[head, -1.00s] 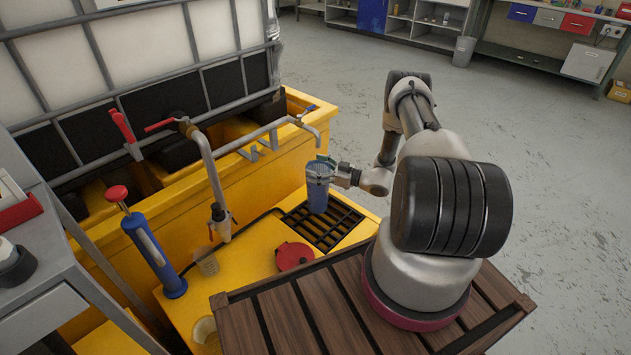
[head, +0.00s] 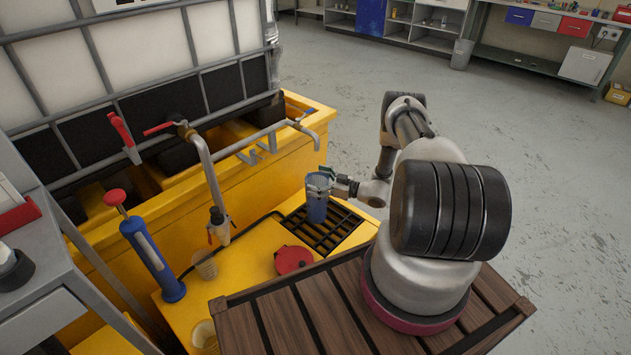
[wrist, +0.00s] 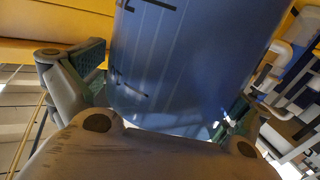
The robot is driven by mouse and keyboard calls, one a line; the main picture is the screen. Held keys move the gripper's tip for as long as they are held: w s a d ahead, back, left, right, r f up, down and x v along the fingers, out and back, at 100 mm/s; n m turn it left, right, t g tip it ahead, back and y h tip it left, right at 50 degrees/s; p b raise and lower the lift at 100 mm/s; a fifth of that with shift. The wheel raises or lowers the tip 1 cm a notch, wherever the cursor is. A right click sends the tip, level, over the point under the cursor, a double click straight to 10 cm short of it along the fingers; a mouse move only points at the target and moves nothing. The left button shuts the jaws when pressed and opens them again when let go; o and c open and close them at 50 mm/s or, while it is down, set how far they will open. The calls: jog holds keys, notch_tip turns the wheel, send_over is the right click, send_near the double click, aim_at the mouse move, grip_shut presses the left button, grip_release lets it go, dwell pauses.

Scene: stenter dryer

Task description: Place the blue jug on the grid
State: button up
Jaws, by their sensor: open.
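The blue jug (head: 317,203) is upright over the black grid (head: 322,238), under the bent outlet pipe. Its base appears to be at the grid, but I cannot tell for sure whether it touches. My gripper (head: 328,177) is at the jug's right side, with its fingers open around the upper part. In the wrist view the jug (wrist: 190,65) fills the middle, between the two spread green-padded fingers. The jug hides part of the grid.
A red lid (head: 293,260), a clear beaker (head: 205,264) and a blue pump (head: 152,258) stand left of the grid on the yellow surface. The bent outlet pipe (head: 308,128) hangs above the jug. A tap pipe (head: 209,180) rises at the left.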

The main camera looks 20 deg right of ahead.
jog(key=shift+r, duration=0.15)
jog(key=shift+s+d, duration=0.3)
jog(key=v, duration=1.1)
jog(key=s+a+r+g+h, duration=0.15)
jog(key=a+r+g, duration=0.25)
jog(key=r, duration=0.7)
jog(key=s+a+r+m+g, duration=0.1)
jog(key=s+a+r+g, duration=0.2)
jog(key=r, duration=0.9)
jog(key=s+a+r+g+h, duration=0.1)
jog(key=a+r+g, duration=0.35)
jog(key=r, duration=0.65)
jog(key=s+a+r+m+g+h, duration=0.1)
jog(key=s+r+h, duration=0.1)
jog(key=s+r, duration=0.4)
jog(key=s+a+r+m+h, duration=0.1)
jog(key=s+r+m+h, duration=0.15)
jog(key=s+r, duration=0.3)
jog(key=s+d+r+m+t+h, duration=0.1)
jog(key=s+r+m+t+h, duration=0.1)
jog(key=s, duration=0.5)
jog(key=s+d+r+m+t+h, duration=0.2)
jog(key=s+r+h, duration=0.1)
jog(key=s, duration=0.4)
jog(key=shift+r+h, duration=0.4)
jog(key=shift+r, duration=0.05)
